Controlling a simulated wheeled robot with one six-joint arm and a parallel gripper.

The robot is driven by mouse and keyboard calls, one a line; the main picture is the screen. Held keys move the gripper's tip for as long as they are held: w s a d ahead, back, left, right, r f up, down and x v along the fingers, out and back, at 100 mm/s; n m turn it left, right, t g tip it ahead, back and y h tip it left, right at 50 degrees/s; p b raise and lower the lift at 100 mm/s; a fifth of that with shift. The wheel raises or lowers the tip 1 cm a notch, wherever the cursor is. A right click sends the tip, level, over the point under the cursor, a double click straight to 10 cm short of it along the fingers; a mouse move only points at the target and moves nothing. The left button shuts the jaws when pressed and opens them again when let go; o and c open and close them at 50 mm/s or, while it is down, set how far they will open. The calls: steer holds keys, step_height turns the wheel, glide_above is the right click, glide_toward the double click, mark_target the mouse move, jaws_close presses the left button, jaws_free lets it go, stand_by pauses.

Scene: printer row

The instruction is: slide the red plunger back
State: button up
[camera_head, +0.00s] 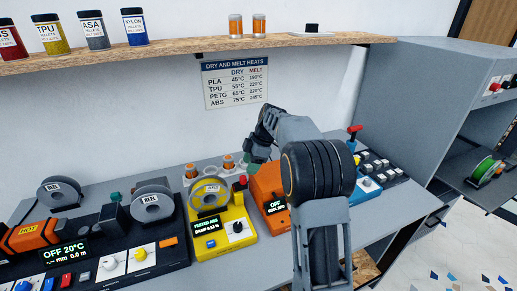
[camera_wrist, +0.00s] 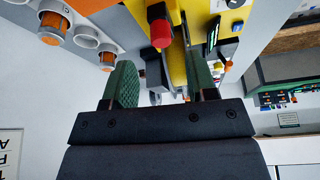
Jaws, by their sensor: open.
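A small red-capped piece (camera_head: 240,181) stands beside the yellow tester (camera_head: 240,226). In the wrist view a red cylindrical cap (camera_wrist: 160,27) on a dark block shows just beyond my fingers, against the yellow tester (camera_wrist: 200,12); it appears to be the same piece. A red T-shaped handle (camera_head: 355,130) rises from the blue unit at the right. I cannot tell which of these is the plunger. My gripper (camera_head: 257,158) is above the bench, behind the yellow and orange units. It also shows in the wrist view (camera_wrist: 164,82), green pads apart, with nothing gripped.
The orange unit (camera_head: 269,187) stands right of the yellow tester, partly hidden by my arm. Orange-filled vials (camera_head: 228,162) stand in cups behind the tester. The black console (camera_head: 100,262) with reels fills the left. A wall shelf (camera_head: 180,50) runs above.

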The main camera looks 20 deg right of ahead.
steer(key=v, duration=0.8)
stand_by(0.4)
steer(key=s+f+m, duration=0.1)
steer(key=f+m, duration=0.1)
steer(key=m, duration=0.2)
steer(key=s+f+m+h, duration=0.1)
steer(key=s+f+m, duration=0.1)
steer(key=m, duration=0.2)
steer(key=s+f+m+h, duration=0.1)
steer(key=s+f+m, duration=0.1)
steer(key=m, duration=0.2)
steer(key=shift+s+a+f, duration=0.1)
steer(key=shift+s+a, duration=0.05)
steer(key=shift+s, duration=0.1)
steer(key=s+a+m+t+h, duration=0.1)
steer(key=s+a, duration=0.3)
steer(key=s, duration=0.5)
steer(key=s+a+m+t+h, duration=0.1)
steer(key=s+a+m+t, duration=0.1)
steer(key=s, duration=0.8)
steer(key=shift+a+f+m, duration=0.45)
steer(key=shift+a+m, duration=0.15)
steer(key=shift+a, duration=0.35)
